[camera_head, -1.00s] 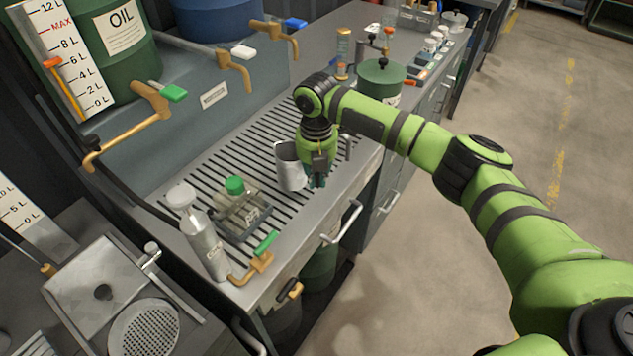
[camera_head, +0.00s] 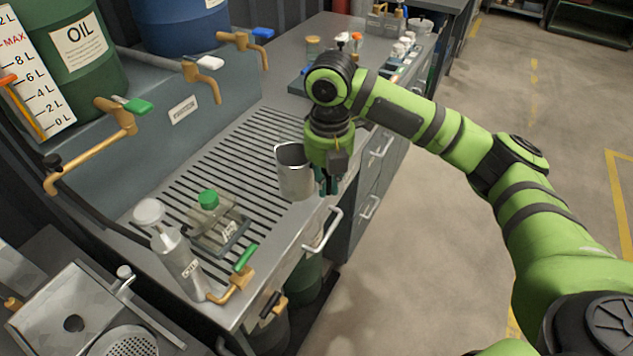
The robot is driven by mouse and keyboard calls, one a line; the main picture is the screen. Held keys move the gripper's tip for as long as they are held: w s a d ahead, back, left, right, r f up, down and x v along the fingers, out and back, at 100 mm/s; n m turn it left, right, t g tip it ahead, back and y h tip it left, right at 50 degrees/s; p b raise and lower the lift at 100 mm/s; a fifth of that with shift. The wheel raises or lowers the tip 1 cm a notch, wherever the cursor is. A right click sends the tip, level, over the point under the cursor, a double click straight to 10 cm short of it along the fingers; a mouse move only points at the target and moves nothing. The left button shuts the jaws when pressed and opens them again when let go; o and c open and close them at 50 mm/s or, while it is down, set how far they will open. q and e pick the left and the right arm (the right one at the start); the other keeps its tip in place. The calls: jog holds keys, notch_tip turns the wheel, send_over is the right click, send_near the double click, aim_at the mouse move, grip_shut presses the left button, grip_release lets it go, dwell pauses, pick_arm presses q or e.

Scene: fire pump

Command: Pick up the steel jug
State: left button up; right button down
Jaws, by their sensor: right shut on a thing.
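The steel jug (camera_head: 294,176) is a grey, open-topped metal cup near the front edge of the slatted bench top. It looks roughly upright, with its mouth facing up. My right gripper (camera_head: 327,181) points down at the jug's right side and is shut on it. The gripper hides that side of the jug and the grip itself. The jug seems to be above the bench, but the gap under it is hard to tell. My left gripper is not in view.
A labelled pump bottle (camera_head: 178,262) and a green-capped container (camera_head: 214,224) stand left of the jug. Brass taps (camera_head: 203,82) jut over the slatted bench top (camera_head: 245,158). A drawer handle (camera_head: 325,231) sticks out in front. Small items stand at the back.

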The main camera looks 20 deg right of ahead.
jog(key=shift+s+d+r, duration=0.3)
jog(key=shift+s+r, duration=0.1)
jog(key=shift+s, duration=0.15)
jog(key=shift+s+d+r, duration=0.25)
jog(key=shift+s+r, duration=0.15)
jog(key=shift+s, duration=0.1)
